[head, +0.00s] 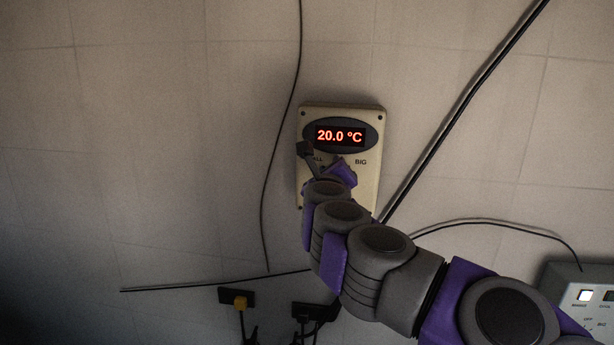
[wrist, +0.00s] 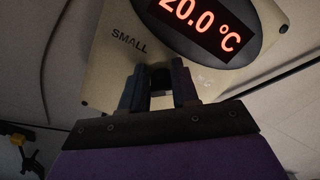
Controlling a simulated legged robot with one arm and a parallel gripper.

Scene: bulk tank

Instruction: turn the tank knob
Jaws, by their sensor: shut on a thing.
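The tank control panel (head: 371,165) is a cream box on the tiled wall, with a red display (head: 339,135) reading 20.0 °C. In the wrist view the panel (wrist: 105,70) fills the upper middle, with the word SMALL left of my gripper. The dark knob (wrist: 160,76) shows between the fingers, low on the panel's face. My gripper (wrist: 160,88) is shut on the knob, one finger on each side. Most of the knob is hidden by the fingers. In the head view my arm covers the knob and the lower part of the panel.
A second pale control box (head: 580,285) with a lit switch sits at the lower right. Dark cables run along the wall, including a thick diagonal one (head: 465,100) right of the panel. Plugs, one with yellow (head: 239,301), are below. Bare tiled wall lies left.

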